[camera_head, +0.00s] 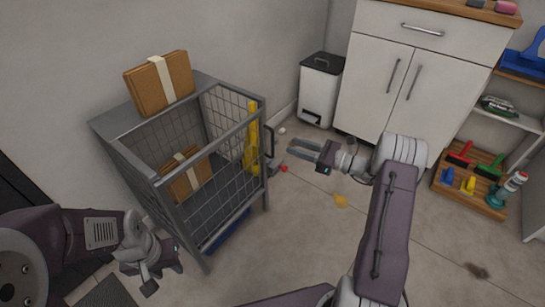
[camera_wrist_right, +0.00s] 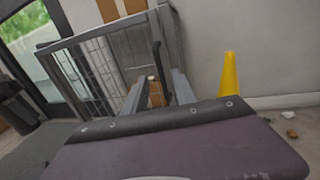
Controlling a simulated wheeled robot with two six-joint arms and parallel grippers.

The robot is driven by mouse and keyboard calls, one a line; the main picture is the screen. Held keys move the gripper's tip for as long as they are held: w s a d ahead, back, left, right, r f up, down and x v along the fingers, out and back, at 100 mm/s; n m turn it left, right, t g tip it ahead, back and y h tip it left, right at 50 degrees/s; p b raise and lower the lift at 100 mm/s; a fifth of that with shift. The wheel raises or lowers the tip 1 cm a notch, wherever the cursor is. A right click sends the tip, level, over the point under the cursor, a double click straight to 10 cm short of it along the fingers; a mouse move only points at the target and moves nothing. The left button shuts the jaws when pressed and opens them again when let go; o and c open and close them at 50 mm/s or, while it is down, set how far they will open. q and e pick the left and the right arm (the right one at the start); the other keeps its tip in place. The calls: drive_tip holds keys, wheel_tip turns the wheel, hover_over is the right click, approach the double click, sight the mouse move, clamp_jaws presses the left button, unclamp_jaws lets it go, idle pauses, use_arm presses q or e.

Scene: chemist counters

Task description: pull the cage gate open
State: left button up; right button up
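The grey wire-mesh cage (camera_head: 118,122) stands at the left against the wall. Its front mesh side, which looks like the gate (camera_head: 222,192), appears closed. A dark upright handle (camera_head: 269,141) sits at its right end; it also shows in the right wrist view (camera_wrist_right: 160,68). My right gripper (camera_head: 291,149) is open and empty, to the right of the handle, fingers pointing towards the cage. In the right wrist view the handle lies beyond and between the fingers (camera_wrist_right: 157,98), apart from them. My left gripper (camera_head: 150,278) is low at the left, before the cage; its opening is unclear.
One cardboard box (camera_head: 160,82) is on the cage top, another (camera_head: 186,178) inside. A yellow floor sign (camera_wrist_right: 230,76) stands beside the cage. A white bin (camera_head: 320,90) and cabinet (camera_head: 405,75) stand behind. Small litter (camera_head: 341,201) and a wooden tray of tools (camera_head: 470,190) are on the floor.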

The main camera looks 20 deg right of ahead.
drive_tip(key=b, duration=0.6)
hover_over(273, 155)
drive_tip(key=shift+w, duration=0.3)
drive_tip(key=shift+r, duration=0.1)
clamp_jaws()
idle(0.8)
